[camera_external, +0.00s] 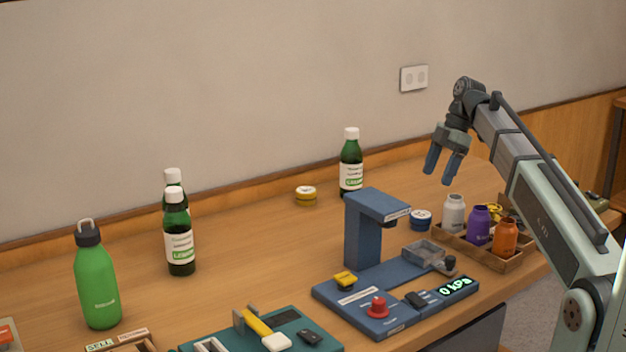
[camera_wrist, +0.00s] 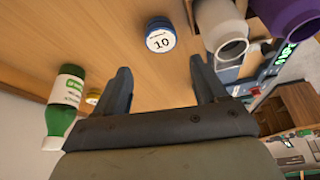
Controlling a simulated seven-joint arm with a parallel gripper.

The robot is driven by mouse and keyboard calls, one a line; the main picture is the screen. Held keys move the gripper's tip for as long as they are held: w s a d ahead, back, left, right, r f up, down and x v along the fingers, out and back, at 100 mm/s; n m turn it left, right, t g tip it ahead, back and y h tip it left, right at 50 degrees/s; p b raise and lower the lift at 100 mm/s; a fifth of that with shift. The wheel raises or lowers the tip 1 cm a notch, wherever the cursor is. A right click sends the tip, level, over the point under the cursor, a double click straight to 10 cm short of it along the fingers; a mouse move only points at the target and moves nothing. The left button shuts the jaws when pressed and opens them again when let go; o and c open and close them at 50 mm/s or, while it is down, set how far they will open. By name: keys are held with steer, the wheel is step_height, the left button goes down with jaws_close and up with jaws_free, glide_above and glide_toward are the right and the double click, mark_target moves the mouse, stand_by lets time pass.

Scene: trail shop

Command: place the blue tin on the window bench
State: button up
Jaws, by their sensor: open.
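The blue tin (camera_external: 420,218) is a small round tin with a pale lid, standing on the wooden bench top (camera_external: 270,260) between the blue press and the bottle tray. In the wrist view the blue tin (camera_wrist: 160,38) shows a white lid marked 10, beyond and between my fingertips. My gripper (camera_external: 440,172) is open and empty, raised in the air above the bench near the tin. Its two dark fingers also show in the wrist view (camera_wrist: 160,68). I cannot tell which surface is the window bench.
A blue press (camera_external: 365,230) stands left of the tin. A wooden tray (camera_external: 478,247) with white, purple and orange bottles is at right. A green-glass bottle (camera_external: 351,165) and a yellow tin (camera_external: 306,196) stand behind. A green flask (camera_external: 97,280) is far left.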

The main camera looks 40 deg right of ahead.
mark_target(421, 214)
steer(key=x, duration=1.2)
steer(key=shift+f, duration=0.25)
steer(key=c, duration=0.8)
steer(key=shift+r, duration=0.15)
